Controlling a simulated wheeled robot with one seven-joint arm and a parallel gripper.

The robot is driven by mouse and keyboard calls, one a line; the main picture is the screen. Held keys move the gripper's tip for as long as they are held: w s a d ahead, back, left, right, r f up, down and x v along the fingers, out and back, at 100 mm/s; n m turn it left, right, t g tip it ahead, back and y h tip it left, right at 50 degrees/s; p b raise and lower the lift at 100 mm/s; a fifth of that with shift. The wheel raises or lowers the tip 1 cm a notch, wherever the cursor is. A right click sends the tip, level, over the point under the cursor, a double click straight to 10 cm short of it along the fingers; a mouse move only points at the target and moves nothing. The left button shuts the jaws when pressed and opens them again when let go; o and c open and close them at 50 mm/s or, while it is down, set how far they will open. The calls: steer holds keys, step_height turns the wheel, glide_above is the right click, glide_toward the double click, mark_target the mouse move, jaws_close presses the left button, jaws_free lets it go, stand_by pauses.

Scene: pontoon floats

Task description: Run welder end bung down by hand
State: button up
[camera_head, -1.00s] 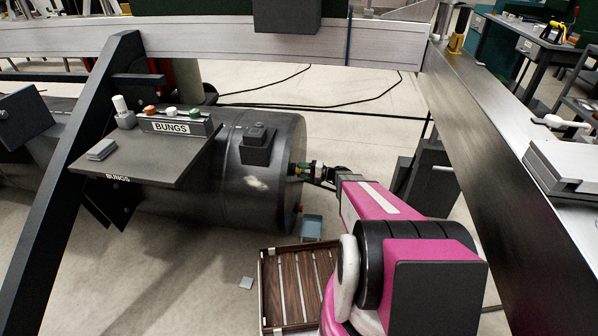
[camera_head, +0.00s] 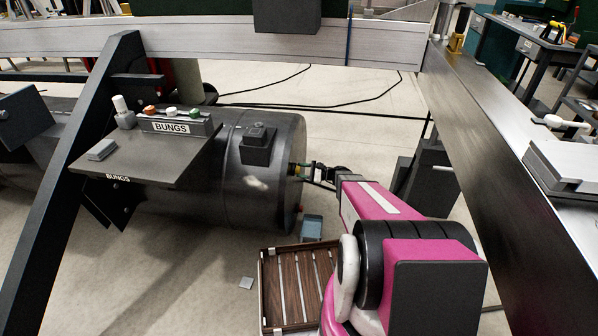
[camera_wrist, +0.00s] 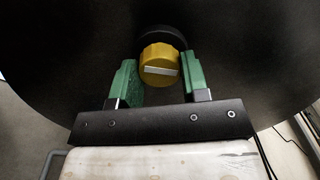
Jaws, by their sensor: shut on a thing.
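The yellow bung (camera_wrist: 160,62) with a pale bar across its face sits at a black round fitting (camera_wrist: 163,38) on the dark end of the float in the wrist view. My gripper (camera_wrist: 158,68) is shut on this bung, with a green finger on each side. The bar on the bung is nearly level. In the head view my gripper (camera_head: 307,171) reaches the right-hand end of the black cylindrical float (camera_head: 215,195), and a little of the bung shows there. How deep the bung sits in the fitting is hidden.
A shelf (camera_head: 150,150) marked BUNGS, with several coloured bungs at its back, stands over the float. A wooden slatted tray (camera_head: 262,295) lies on the floor below. A dark slanted beam (camera_head: 75,165) and a long metal beam (camera_head: 500,150) flank the work area.

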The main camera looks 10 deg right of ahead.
steer(key=shift+m, duration=1.1)
steer(key=o, duration=0.8)
steer(key=shift+c, duration=0.2)
steer(key=shift+d, duration=0.1)
steer(key=shift+v, duration=2.9)
steer(key=v, duration=1)
steer(key=shift+s+d, duration=0.15)
steer(key=shift+d, duration=0.25)
